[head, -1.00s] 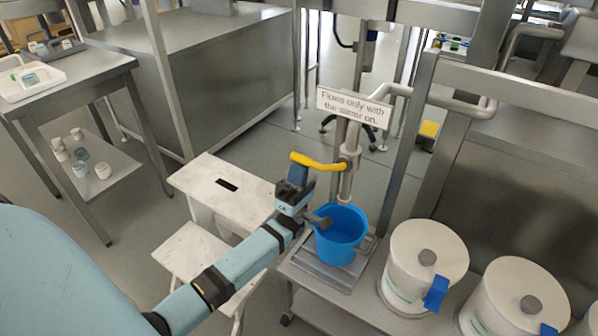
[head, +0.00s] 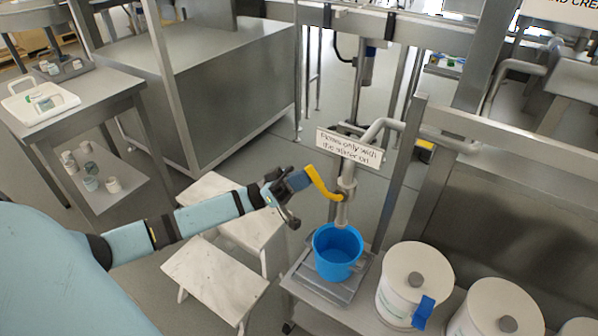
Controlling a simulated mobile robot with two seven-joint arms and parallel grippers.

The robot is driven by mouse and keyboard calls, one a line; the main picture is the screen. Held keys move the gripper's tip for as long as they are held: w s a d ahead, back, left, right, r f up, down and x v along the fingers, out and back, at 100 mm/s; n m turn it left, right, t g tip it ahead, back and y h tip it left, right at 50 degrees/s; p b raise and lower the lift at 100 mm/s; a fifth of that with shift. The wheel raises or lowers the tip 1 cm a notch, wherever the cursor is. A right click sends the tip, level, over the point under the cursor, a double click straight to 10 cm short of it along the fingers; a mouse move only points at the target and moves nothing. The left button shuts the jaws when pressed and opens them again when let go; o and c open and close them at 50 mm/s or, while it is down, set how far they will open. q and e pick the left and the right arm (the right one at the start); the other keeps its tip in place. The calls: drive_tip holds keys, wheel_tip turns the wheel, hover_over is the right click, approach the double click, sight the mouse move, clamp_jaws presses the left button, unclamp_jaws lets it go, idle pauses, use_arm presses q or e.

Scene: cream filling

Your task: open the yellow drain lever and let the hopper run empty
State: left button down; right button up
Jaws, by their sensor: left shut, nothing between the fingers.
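The yellow drain lever (head: 322,184) is on a vertical steel pipe and slants up to the left from its pivot. My left gripper (head: 304,180) is shut with nothing held. Its tip is at the lever's free end; I cannot tell whether they touch. The pipe's outlet (head: 342,216) points down over a blue bucket (head: 338,252), which stands on a steel scale (head: 312,277). No stream shows under the outlet. The hopper itself cannot be made out. My right gripper is not in view.
A sign (head: 349,147) reading "Flows only with the stirrer on" hangs above the lever. White lidded tubs (head: 413,280) stand right of the bucket. A white step stool (head: 215,275) is below my left arm. A steel table (head: 100,92) is at the left.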

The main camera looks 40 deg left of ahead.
sight(310, 170)
use_arm(q)
drive_tip(key=r+p, duration=0.1)
drive_tip(key=d+r+m+g+y+p, duration=0.1)
drive_tip(key=p, duration=0.1)
drive_tip(key=shift+r+g+y, duration=0.25)
drive_tip(key=shift+g+y, duration=0.05)
drive_tip(key=d+r+y+p, duration=0.1)
drive_tip(key=p, duration=0.2)
drive_tip(key=shift+m+g, duration=0.3)
drive_tip(key=shift+g, duration=0.1)
drive_tip(key=y+p, duration=0.1)
drive_tip(key=d+y+p, duration=0.1)
drive_tip(key=shift+w+r+p, duration=0.1)
drive_tip(key=shift+r+p, duration=0.2)
drive_tip(key=shift+p, duration=0.1)
drive_tip(key=shift+d+r+m+g+y+p, duration=0.1)
drive_tip(key=shift+d+m+g+y+p, duration=0.2)
drive_tip(key=shift+d+g+y+p, duration=0.4)
drive_tip(key=shift+d+t+p, duration=0.1)
drive_tip(key=shift+t+p, duration=0.2)
drive_tip(key=shift+p, duration=0.4)
drive_tip(key=shift+d+p, duration=0.2)
drive_tip(key=shift+p, duration=0.1)
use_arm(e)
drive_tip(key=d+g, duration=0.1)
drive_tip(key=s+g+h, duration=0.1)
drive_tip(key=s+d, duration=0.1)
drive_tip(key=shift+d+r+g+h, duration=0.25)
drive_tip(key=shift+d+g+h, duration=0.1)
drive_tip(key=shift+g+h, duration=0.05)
